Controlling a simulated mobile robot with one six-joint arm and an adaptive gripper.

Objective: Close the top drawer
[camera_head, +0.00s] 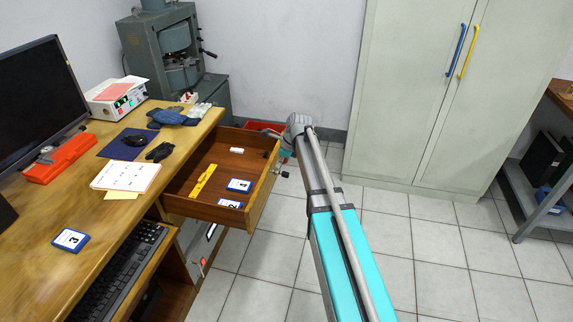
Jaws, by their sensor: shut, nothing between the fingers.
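The top drawer (208,212) of the wooden desk is pulled out to the right and stands open. Its inside shows, with a yellow ruler-like piece (203,181), two blue-and-white numbered pieces (239,185) and a small white block (236,150) in it. My arm reaches up from the bottom of the picture and bends down at its grey elbow. My gripper (282,174) is small and partly hidden there, just outside the drawer's front panel. It is shut and empty. I cannot tell whether it touches the front.
The desk top (117,217) holds a monitor (38,95), a notepad (126,176), a mouse and a numbered block (70,240). A keyboard (120,268) lies on a lower shelf. A grey cabinet (432,100) stands behind. The tiled floor (390,240) to the right is clear.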

